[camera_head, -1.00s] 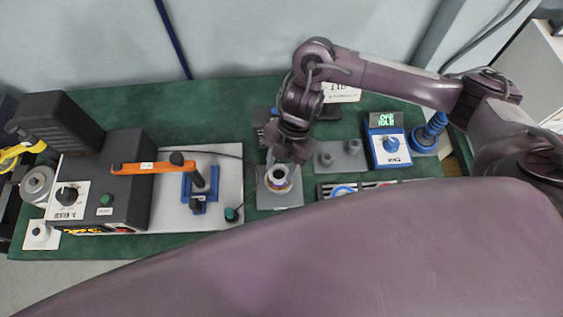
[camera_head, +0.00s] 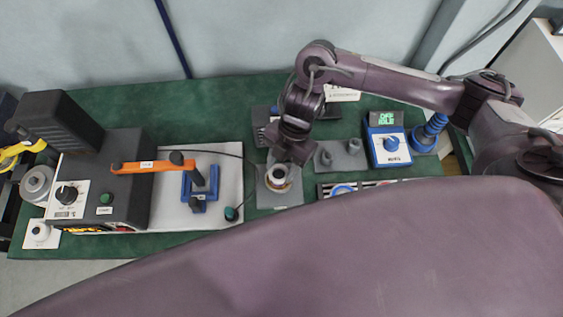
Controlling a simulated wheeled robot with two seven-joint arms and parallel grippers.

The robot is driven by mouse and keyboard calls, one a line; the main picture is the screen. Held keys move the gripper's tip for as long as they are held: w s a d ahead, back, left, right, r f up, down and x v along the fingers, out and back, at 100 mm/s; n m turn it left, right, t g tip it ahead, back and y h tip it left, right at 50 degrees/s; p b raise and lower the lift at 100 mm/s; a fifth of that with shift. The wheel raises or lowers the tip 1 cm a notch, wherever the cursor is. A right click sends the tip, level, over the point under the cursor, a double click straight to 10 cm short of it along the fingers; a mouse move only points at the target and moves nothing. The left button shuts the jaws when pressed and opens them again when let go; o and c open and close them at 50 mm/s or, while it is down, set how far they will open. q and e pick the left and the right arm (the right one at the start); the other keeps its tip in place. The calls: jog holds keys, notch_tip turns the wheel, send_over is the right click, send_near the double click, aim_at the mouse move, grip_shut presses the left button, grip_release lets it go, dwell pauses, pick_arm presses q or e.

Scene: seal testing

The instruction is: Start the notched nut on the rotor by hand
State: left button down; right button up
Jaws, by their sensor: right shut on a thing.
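The rotor (camera_head: 278,184) stands as a pale ring-shaped piece on a grey plate (camera_head: 266,200) in the middle of the green table. My right gripper (camera_head: 280,163) points down at the rotor's top from behind. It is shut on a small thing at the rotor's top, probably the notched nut. The gripper hides most of that thing, so I cannot tell the nut's edges or whether it is level on the rotor. My left gripper is not in view.
A grey holder (camera_head: 341,160), a blue device (camera_head: 389,145) and a blue stepped stand (camera_head: 430,133) are at right. A tool tray (camera_head: 330,190) lies partly behind my large foreground link.

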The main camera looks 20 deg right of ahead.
jog(key=shift+s+m+t+y+p, duration=0.15)
jog(key=shift+m+t+y+p, duration=0.3)
jog(key=shift+m+p, duration=1.05)
jog(key=shift+m, duration=0.3)
jog(key=shift+s+m+t+p, duration=0.1)
jog(key=shift+m+t+p, duration=0.25)
jog(key=shift+m+p, duration=0.35)
jog(key=shift+s+d+m+t+p, duration=0.15)
jog(key=shift+m+t+p, duration=0.25)
jog(key=shift+m+p, duration=0.45)
jog(key=shift+m, duration=0.45)
